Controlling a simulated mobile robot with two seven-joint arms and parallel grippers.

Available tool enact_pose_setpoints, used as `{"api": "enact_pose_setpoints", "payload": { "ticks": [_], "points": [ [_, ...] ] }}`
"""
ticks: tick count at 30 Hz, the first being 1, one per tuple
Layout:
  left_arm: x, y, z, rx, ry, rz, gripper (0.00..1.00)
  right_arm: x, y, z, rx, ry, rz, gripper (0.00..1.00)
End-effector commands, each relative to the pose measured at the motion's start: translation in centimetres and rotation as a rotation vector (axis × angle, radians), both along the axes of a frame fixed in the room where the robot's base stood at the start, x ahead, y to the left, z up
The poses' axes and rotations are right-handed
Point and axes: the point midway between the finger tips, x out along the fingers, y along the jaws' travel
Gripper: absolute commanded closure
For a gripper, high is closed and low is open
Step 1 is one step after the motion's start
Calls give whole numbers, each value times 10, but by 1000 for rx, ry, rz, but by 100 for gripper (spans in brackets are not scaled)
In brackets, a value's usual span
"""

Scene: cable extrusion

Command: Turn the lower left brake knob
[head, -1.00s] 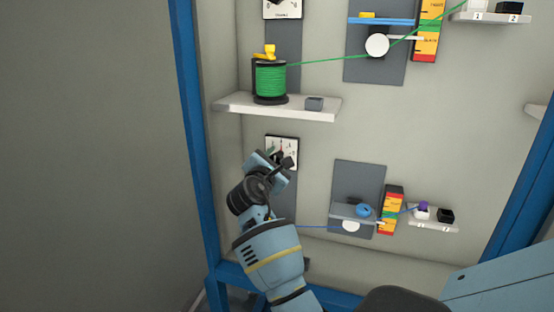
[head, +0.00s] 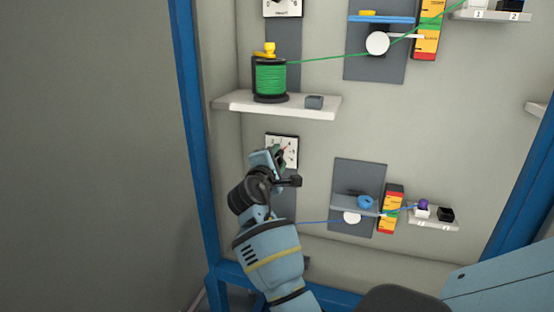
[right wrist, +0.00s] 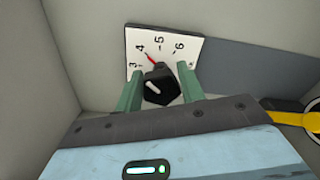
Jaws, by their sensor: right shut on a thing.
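The lower left brake knob (right wrist: 159,87) is a black knob with a white mark, in front of a white dial plate (right wrist: 131,45). Its red pointer (right wrist: 150,58) stands between 4 and 5 in the right wrist view. The dial plate also shows in the head view (head: 291,142), partly hidden by my right gripper. My right gripper (right wrist: 159,92) has its two green fingers on either side of the knob and is shut on it. In the head view the right gripper (head: 278,157) hides the knob. My left gripper is not in view.
A yellow part (right wrist: 300,112) is near the gripper at right in the wrist view. A blue frame post (head: 190,120) stands left.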

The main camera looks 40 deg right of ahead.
Motion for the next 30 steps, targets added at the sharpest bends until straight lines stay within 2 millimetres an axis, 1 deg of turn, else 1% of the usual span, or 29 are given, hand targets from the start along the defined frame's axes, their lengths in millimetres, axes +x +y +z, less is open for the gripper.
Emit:
{"api": "enact_pose_setpoints", "payload": {
  "ticks": [13, 14, 18, 26, 30],
  "points": [
    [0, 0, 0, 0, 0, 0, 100, 0, 0, 0, 4, -8, 1, 84],
    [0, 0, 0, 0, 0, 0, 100, 0, 0, 0, 4, -8, 1, 57],
    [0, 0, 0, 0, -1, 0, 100, 0, 0, 0, 4, -8, 1, 40],
    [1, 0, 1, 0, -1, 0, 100, 0, 1, 0, 4, -8, 1, 40],
    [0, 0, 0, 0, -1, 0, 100, -4, 9, -1, 6, -7, 2, 40]
  ]
}}
